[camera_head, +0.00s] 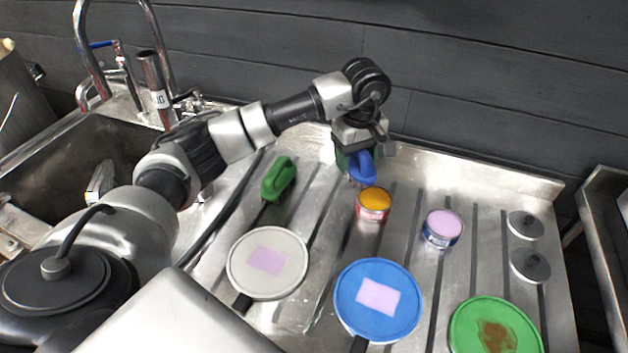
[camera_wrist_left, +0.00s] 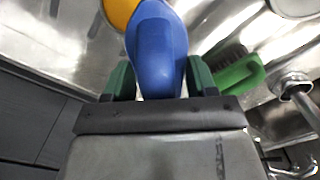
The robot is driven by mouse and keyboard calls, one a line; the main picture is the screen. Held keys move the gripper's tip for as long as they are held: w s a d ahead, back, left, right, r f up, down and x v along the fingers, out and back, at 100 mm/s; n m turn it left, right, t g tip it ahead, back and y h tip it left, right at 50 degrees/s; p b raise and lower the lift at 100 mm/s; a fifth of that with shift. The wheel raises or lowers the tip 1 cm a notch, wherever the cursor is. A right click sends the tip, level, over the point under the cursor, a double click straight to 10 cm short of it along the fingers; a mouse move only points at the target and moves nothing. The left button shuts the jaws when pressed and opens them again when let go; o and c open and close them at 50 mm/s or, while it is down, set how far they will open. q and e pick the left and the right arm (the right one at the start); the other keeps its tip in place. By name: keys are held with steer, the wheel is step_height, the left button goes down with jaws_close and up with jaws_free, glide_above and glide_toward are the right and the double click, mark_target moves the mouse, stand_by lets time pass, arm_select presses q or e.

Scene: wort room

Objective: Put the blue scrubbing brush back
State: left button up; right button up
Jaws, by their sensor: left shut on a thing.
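My left gripper (camera_head: 356,160) is shut on the blue scrubbing brush (camera_head: 363,168) at the back of the metal drainboard. The brush's blue handle (camera_wrist_left: 157,50) sits between the two green-padded fingers in the left wrist view. Its bristles are hidden, and I cannot tell whether it touches the board. A green brush (camera_head: 278,179) lies on the board to the left, and it also shows in the left wrist view (camera_wrist_left: 238,75). My right gripper is not in view.
An orange-topped can (camera_head: 374,203) stands just in front of the blue brush. A lilac-topped can (camera_head: 442,228), white (camera_head: 240,277), blue (camera_head: 350,310) and green (camera_head: 468,335) round lids and two small metal discs (camera_head: 526,225) occupy the board. A sink (camera_head: 60,175) is left.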

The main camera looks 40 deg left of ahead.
arm_select(q)
steer(key=a+f, duration=0.1)
steer(key=a, duration=0.1)
steer(key=s+a+f+p, duration=0.1)
steer(key=a, duration=0.1)
steer(key=s+a+f, duration=0.1)
steer(key=a+f, duration=0.1)
steer(key=a, duration=0.1)
steer(key=shift+s+a+f, duration=0.1)
steer(key=shift+s, duration=0.15)
steer(key=shift+s+a+f, duration=0.15)
steer(key=shift+a+f, duration=0.25)
steer(key=shift+a, duration=0.05)
steer(key=shift+f+p, duration=0.65)
steer(key=shift+f, duration=1.5)
steer(key=o, duration=1)
